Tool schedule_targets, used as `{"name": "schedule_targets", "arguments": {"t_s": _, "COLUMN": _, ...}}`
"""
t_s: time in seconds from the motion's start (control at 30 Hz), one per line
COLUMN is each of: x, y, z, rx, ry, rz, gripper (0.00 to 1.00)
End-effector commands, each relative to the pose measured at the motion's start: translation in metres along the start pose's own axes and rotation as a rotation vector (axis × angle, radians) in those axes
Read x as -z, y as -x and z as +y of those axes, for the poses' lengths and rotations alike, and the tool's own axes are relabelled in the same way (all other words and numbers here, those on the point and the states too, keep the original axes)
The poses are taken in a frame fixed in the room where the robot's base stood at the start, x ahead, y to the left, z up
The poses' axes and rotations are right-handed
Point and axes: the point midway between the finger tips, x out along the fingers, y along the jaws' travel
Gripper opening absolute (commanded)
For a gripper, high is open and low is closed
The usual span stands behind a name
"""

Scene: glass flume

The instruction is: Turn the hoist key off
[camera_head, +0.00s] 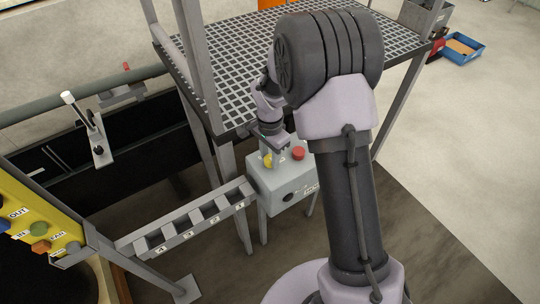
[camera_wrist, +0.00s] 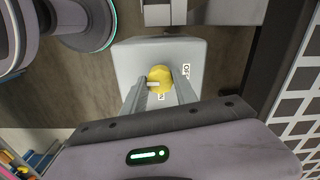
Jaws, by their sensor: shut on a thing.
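The hoist key is a yellow knob (camera_wrist: 159,74) on top of a grey control box (camera_wrist: 130,62). In the wrist view a white mark on the knob points left, toward neither printed label. An OFF label (camera_wrist: 186,71) is to the right of the knob and an ON label (camera_wrist: 161,97) is below it. My gripper (camera_wrist: 160,84) is shut on the knob, one finger on each side. In the head view the box (camera_head: 283,186) stands on legs, and my gripper (camera_head: 270,148) reaches down to the yellow knob (camera_head: 267,160), partly hiding it.
A red button (camera_head: 298,153) is on the same box, right of the knob. A grating platform (camera_head: 235,70) is close behind and above. A rack of numbered slots (camera_head: 190,222) joins the box's left side. A white-handled lever (camera_head: 95,130) stands at left.

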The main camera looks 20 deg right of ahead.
Motion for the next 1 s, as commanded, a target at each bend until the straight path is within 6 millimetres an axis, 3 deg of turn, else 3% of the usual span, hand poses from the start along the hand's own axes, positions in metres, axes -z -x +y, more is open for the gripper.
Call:
{"name": "schedule_targets", "arguments": {"t_s": 0.07, "x": 0.0, "y": 0.0, "z": 0.0, "rx": 0.001, "ry": -0.001, "rz": 0.0, "gripper": 0.0}}
{"name": "schedule_targets", "arguments": {"t_s": 0.1, "x": 0.0, "y": 0.0, "z": 0.0, "rx": 0.001, "ry": -0.001, "rz": 0.0, "gripper": 0.42}}
{"name": "schedule_targets", "arguments": {"t_s": 0.17, "x": 0.0, "y": 0.0, "z": 0.0, "rx": 0.001, "ry": -0.001, "rz": 0.0, "gripper": 0.54}}
{"name": "schedule_targets", "arguments": {"t_s": 0.47, "x": 0.0, "y": 0.001, "z": 0.0, "rx": 0.0, "ry": 0.0, "rz": 0.0, "gripper": 0.56}}
{"name": "schedule_targets", "arguments": {"t_s": 0.57, "x": 0.0, "y": 0.014, "z": -0.001, "rx": 0.002, "ry": 0.0, "rz": 0.001, "gripper": 0.56}}
{"name": "schedule_targets", "arguments": {"t_s": 0.9, "x": 0.0, "y": 0.125, "z": -0.001, "rx": 0.004, "ry": -0.001, "rz": 0.002, "gripper": 0.56}}
{"name": "schedule_targets", "arguments": {"t_s": 1.0, "x": 0.0, "y": 0.15, "z": 0.0, "rx": 0.002, "ry": 0.0, "rz": 0.001, "gripper": 0.56}}
